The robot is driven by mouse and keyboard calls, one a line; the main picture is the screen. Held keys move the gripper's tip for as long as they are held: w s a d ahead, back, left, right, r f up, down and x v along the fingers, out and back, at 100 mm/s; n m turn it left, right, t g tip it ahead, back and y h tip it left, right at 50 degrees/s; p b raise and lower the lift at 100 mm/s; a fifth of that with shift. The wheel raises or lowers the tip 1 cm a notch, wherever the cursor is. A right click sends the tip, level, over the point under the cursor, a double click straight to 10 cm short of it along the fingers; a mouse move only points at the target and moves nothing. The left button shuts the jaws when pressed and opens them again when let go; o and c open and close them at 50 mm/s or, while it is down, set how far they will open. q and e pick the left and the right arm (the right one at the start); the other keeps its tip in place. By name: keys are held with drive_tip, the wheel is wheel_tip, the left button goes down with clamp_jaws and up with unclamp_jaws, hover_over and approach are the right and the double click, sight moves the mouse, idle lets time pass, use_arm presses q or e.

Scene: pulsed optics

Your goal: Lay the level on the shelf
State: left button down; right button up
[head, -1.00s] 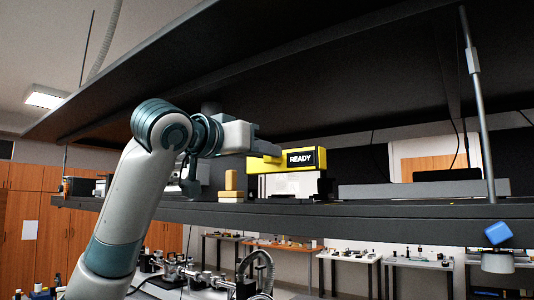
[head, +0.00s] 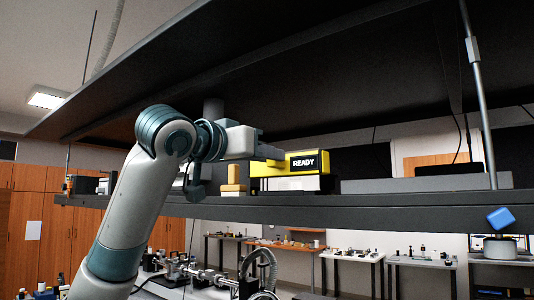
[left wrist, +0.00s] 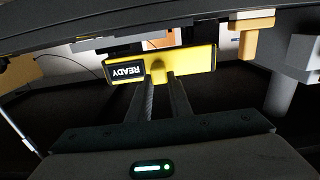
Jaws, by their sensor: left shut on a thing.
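The level is a yellow bar with a black READY display (head: 303,163), in the head view just above the shelf's front part. My left gripper (head: 272,154) reaches in from the left and is shut on it. In the left wrist view the level (left wrist: 197,62) lies across both fingertips (left wrist: 162,76), with READY upside down. The shelf (head: 400,205) is a long dark board. I cannot tell whether the level touches anything beneath it. My right gripper is not in view.
A pale box (head: 290,184) shows under the level. A small yellow-orange block (head: 234,178) stands on the shelf to its left. A long grey box (head: 400,185) lies to its right. A dark upper board (head: 330,95) hangs overhead, and a metal post (head: 477,90) stands at right.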

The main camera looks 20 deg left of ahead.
use_arm(q)
drive_tip(key=shift+f+b, duration=0.35)
drive_tip(key=shift+f, duration=0.45)
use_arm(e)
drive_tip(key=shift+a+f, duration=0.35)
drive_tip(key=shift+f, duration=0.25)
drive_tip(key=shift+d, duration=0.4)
use_arm(q)
drive_tip(key=shift+f, duration=0.1)
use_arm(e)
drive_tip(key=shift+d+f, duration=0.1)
use_arm(q)
drive_tip(key=shift+f+b, duration=0.75)
drive_tip(key=shift+f, duration=0.05)
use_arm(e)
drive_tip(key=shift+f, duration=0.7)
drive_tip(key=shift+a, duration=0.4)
use_arm(q)
drive_tip(key=shift+f+b, duration=0.35)
drive_tip(key=shift+f, duration=0.1)
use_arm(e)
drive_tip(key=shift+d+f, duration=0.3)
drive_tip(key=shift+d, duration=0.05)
